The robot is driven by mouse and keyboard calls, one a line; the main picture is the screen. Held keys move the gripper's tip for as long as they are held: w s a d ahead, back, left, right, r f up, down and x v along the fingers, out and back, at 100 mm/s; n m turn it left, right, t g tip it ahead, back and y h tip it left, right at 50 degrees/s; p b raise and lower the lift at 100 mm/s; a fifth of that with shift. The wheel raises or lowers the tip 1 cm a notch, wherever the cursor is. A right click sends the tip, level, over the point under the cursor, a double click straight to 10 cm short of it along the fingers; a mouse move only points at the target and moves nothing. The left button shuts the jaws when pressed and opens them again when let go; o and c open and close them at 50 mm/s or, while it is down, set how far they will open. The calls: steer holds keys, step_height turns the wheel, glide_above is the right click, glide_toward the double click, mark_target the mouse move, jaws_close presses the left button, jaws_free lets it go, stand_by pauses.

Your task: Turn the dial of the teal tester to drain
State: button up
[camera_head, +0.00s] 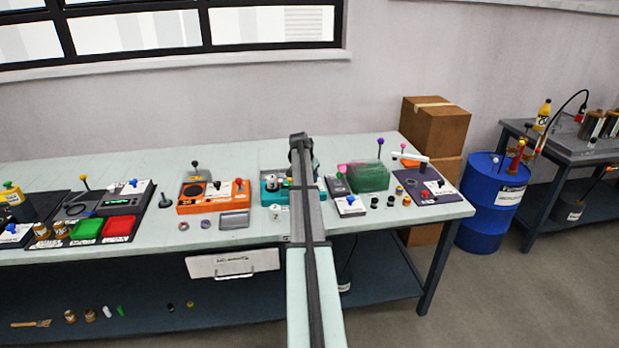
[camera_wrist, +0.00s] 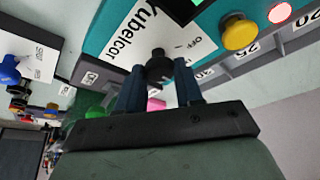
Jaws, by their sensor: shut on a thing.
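The teal tester (camera_head: 270,196) stands on the bench, partly hidden behind my arm in the head view. In the wrist view its teal panel (camera_wrist: 116,28) fills the top and carries a white label plate (camera_wrist: 185,30) with large lettering and the word OFF. The tester's black dial (camera_wrist: 158,66) sits on this plate, between the fingertips of my gripper (camera_wrist: 160,80). My gripper is shut on the dial. The dial's pointer and its drain mark cannot be made out. In the head view my arm hides the fingertips.
On the tester's panel are a yellow button (camera_wrist: 239,33) and a pink-red light (camera_wrist: 280,13). The orange tester (camera_head: 205,194) stands left on the bench. A green clear box (camera_head: 369,176) and a dark panel with a lever (camera_head: 430,191) stand right. Small rings lie along the front.

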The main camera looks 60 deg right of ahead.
steer(key=o, duration=1)
steer(key=v, duration=1.3)
steer(key=shift+r, duration=0.4)
